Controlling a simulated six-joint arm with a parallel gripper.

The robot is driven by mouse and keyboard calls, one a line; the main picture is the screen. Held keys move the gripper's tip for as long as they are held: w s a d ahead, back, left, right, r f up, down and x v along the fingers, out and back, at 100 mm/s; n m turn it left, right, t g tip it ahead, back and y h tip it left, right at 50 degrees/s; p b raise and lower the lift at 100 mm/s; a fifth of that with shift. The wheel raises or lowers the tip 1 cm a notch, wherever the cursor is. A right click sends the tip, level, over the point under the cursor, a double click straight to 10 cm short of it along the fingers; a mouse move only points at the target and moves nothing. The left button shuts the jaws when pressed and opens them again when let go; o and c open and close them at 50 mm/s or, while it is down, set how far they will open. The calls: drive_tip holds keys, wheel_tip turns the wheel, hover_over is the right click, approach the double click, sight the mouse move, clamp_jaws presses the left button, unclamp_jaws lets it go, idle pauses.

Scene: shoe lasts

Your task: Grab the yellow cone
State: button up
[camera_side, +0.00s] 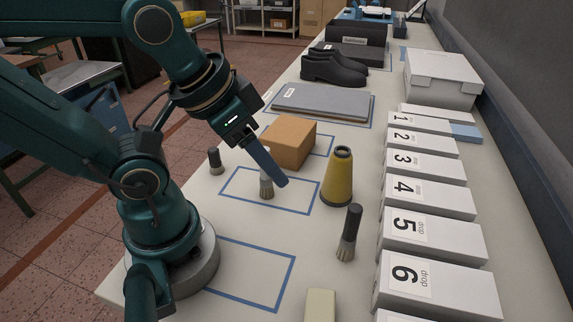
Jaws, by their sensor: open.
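The yellow cone (338,182) stands upright on the bench, right of the middle of the view. It has a dark top rim and a dark base. My gripper (280,180) is to the left of the cone and apart from it, tilted down to the right. It is open; one blue-grey finger shows clearly and the other is hidden. A small brush (267,191) stands in a blue-outlined rectangle just beside the finger. I cannot tell whether they touch.
A brown box (288,143) stands behind the gripper. Numbered white boxes (430,197) line the right side. A pale block (320,305) lies at the front.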

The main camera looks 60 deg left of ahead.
drive_tip(key=o, duration=0.4)
drive_tip(key=shift+o, duration=0.2)
